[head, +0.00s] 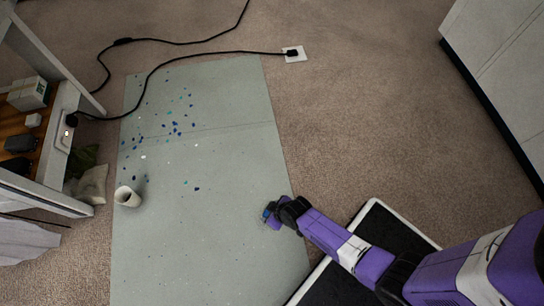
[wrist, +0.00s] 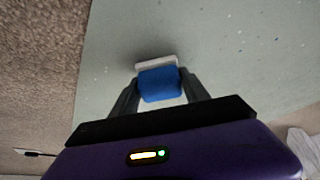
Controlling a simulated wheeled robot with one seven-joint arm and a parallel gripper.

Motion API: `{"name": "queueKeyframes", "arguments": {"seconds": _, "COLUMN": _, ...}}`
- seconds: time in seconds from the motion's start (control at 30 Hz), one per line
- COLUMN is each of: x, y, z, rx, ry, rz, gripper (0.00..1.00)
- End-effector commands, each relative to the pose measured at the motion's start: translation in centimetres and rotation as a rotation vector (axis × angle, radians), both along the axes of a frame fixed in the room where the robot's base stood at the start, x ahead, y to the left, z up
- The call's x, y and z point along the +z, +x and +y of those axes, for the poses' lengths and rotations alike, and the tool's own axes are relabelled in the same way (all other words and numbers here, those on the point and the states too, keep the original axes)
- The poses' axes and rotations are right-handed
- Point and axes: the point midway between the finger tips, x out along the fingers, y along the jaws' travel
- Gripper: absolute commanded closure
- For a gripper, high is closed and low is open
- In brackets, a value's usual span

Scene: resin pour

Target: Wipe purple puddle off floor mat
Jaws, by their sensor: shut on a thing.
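The grey-green floor mat (head: 215,240) lies on the carpet, and its speckled surface also fills much of the wrist view (wrist: 250,60). My gripper (head: 270,213) is over the mat's right edge area. In the wrist view my gripper (wrist: 159,82) is shut on a blue block with a white layer, which looks like a sponge (wrist: 159,86). A shadow lies on the mat just past the sponge; I cannot tell whether they touch. I make out no clear purple puddle on the mat; the area under my gripper is hidden.
Blue and teal flecks (head: 175,125) are scattered over the mat's far half. A whitish cup (head: 127,197) is at its left edge. A black cable (head: 190,57) crosses the far end to a wall-type socket plate (head: 294,54). A shelf (head: 45,150) stands left, a white cabinet (head: 505,70) right.

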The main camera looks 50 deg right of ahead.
Motion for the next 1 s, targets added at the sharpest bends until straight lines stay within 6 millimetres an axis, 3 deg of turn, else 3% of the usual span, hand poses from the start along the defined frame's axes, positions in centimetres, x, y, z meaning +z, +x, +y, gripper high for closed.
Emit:
{"name": "queueKeyframes", "arguments": {"seconds": 0.53, "x": 5.1, "y": 1.1, "z": 0.1, "rx": -0.001, "ry": 0.000, "rz": 0.003, "gripper": 0.84}}
{"name": "queueKeyframes", "arguments": {"seconds": 1.0, "x": 5.5, "y": 1.3, "z": 0.1, "rx": -0.001, "ry": 0.000, "rz": 0.003, "gripper": 0.84}}
